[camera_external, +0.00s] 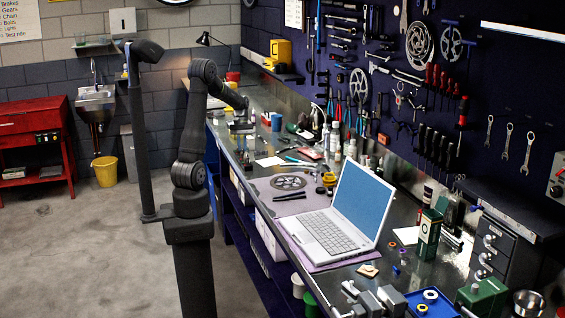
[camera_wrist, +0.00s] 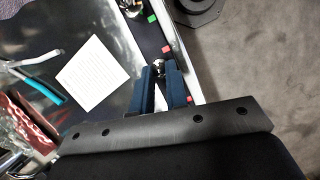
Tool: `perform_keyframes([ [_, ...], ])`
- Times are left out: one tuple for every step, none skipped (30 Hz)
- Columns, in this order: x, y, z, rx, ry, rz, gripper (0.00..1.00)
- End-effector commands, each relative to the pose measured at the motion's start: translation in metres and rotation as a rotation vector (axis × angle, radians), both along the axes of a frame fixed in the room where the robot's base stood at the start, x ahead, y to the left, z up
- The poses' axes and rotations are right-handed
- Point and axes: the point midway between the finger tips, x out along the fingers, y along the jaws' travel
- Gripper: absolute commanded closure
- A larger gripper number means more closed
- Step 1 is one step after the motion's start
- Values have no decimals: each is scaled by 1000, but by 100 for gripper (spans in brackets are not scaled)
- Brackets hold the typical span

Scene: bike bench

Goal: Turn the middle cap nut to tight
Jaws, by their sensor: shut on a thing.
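In the wrist view, my gripper (camera_wrist: 160,70) has its two blue fingers closed on either side of a small shiny cap nut (camera_wrist: 159,63), which sits between the fingertips. The nut is on a dark strip (camera_wrist: 145,38) along the bench edge; the fingers hide much of it. Another shiny round part (camera_wrist: 131,8) shows at the top of the strip, cut by the picture edge. A green mark (camera_wrist: 152,18) and red marks (camera_wrist: 166,49) lie along the strip. In the external view my gripper (camera_external: 242,128) is low over the far end of the bench; the nuts are too small to tell.
A white sheet (camera_wrist: 92,73) and a teal-handled tool (camera_wrist: 45,90) lie left of my gripper in the wrist view. The floor (camera_wrist: 260,60) is to the right. In the external view a laptop (camera_external: 340,215) and bottles stand nearer on the bench, with a tool wall behind.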

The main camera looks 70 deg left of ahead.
Motion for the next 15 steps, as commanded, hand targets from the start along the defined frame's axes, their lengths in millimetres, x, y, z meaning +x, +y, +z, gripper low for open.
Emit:
perform_keyframes([
  [1, 0, 0, 1, 0, -31, 100],
  [1, 0, 0, 1, 1, -50, 100],
  [1, 0, 0, 1, 0, -73, 100],
  [1, 0, 0, 2, -1, -87, 100],
  [2, 0, 0, 2, -1, -103, 100],
  [2, 0, 0, 2, -1, -120, 100],
  [2, 0, 0, 2, -1, -132, 100],
  [2, 0, 0, 3, -1, -143, 100],
  [2, 0, 0, 3, -1, -155, 100],
  [2, 0, 0, 3, -1, -162, 100],
  [2, 0, 0, 3, -1, -170, 100],
  [2, 0, 0, 3, -1, -178, 100],
  [2, 0, 0, 2, -2, -183, 100],
  [2, 0, 0, 2, -2, -188, 100],
  [2, 0, 0, 2, -1, -191, 100],
])
